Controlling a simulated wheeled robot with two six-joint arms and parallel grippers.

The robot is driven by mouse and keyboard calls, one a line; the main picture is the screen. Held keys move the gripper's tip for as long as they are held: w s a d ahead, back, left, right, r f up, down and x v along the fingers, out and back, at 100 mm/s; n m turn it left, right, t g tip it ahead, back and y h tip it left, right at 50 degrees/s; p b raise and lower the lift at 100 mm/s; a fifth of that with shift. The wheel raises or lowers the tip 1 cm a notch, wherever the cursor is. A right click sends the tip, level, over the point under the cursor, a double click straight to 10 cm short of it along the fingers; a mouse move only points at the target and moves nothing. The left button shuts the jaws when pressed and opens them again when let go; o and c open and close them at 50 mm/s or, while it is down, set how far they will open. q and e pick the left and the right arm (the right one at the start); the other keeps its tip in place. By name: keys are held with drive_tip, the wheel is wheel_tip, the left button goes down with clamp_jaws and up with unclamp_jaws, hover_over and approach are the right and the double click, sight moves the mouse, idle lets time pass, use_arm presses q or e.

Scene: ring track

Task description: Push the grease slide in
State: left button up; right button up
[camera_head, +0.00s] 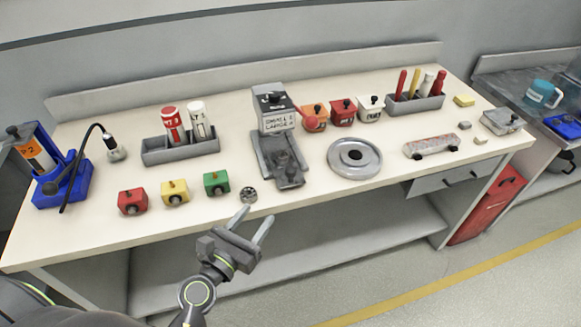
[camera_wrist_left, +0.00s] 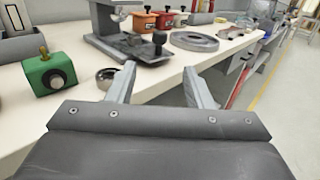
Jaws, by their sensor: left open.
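The grease station (camera_head: 274,122) stands in the middle of the bench, a grey upright box with a white label and a red-tipped lever. Its dark grey slide (camera_head: 288,172) sticks out at the front toward the bench's near edge, with a black knob on it. In the left wrist view the slide (camera_wrist_left: 140,48) and its knob show just beyond my fingers. My left gripper (camera_head: 258,213) is open and empty, in front of the bench's near edge, short of the slide and not touching it. My right gripper is not in view.
A small bearing ring (camera_head: 249,195) lies near the front edge, left of the slide. Red, yellow and green (camera_head: 216,183) knobbed blocks stand farther left. A round grey dish (camera_head: 354,158) lies to the right. Orange, red and white boxes stand behind it.

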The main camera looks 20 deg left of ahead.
sight(288, 173)
use_arm(q)
drive_tip(key=w+d+p, duration=0.1)
drive_tip(key=w, duration=0.4)
drive_tip(key=w+d, duration=0.1)
drive_tip(key=w, duration=0.4)
drive_tip(key=w+d+p, duration=0.1)
drive_tip(key=w, duration=0.4)
drive_tip(key=shift+w+p, duration=0.35)
drive_tip(key=shift+w+d, duration=0.15)
drive_tip(key=shift+w, duration=0.55)
clamp_jaws()
